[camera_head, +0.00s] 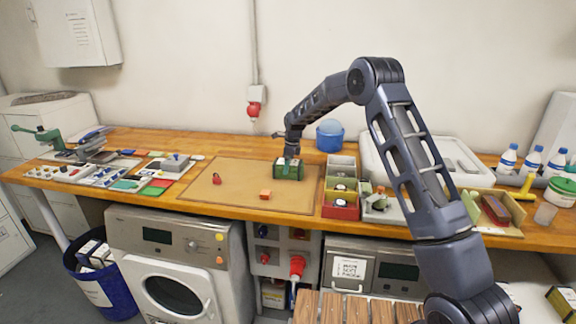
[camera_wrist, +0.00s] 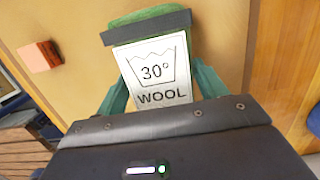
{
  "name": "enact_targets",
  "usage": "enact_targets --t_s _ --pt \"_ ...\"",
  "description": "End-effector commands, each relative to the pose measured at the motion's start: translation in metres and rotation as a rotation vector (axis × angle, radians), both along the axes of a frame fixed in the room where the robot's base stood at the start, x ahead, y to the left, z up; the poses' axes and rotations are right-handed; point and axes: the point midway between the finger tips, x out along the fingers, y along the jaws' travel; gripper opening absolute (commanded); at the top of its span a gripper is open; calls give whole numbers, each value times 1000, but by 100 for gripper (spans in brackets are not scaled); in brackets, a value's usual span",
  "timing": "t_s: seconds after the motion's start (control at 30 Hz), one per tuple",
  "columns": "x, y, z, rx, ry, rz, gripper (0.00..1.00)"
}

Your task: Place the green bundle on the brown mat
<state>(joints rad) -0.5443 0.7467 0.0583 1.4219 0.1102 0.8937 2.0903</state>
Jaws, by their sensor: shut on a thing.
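The green bundle (camera_head: 289,171) is at the back right part of the brown mat (camera_head: 235,196) in the head view. In the wrist view the bundle (camera_wrist: 160,22) has a dark band and a white label reading "30° WOOL". My gripper (camera_head: 291,154) comes down from above and is shut on the bundle. Whether the bundle touches the mat or hangs just above it, I cannot tell. The bundle's lower part is hidden behind my gripper's body in the wrist view.
A small orange block (camera_head: 265,194) and a red item (camera_head: 216,179) lie on the mat. Bins (camera_head: 340,208) stand just right of the mat, with a blue tub (camera_head: 329,136) behind. Trays and cloth samples lie left. The mat's left and front parts are mostly clear.

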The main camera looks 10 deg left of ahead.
Motion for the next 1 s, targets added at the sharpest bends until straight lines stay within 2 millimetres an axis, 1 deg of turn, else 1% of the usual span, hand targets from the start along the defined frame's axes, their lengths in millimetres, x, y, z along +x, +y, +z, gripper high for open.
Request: enact_targets --t_s 0.07,0.1,0.17,0.2,0.5,0.63,0.77,1.0 --pt "0 0 -2 0 0 0 40" --pt "0 0 -3 0 0 0 73" --pt "0 0 -2 0 0 0 84" --pt "0 0 -2 0 0 0 92" --pt "0 0 -1 0 0 0 92" --pt "0 -1 7 1 -2 0 92" --pt "1 -4 26 0 -3 0 92" --pt "0 -11 73 1 -2 0 92"
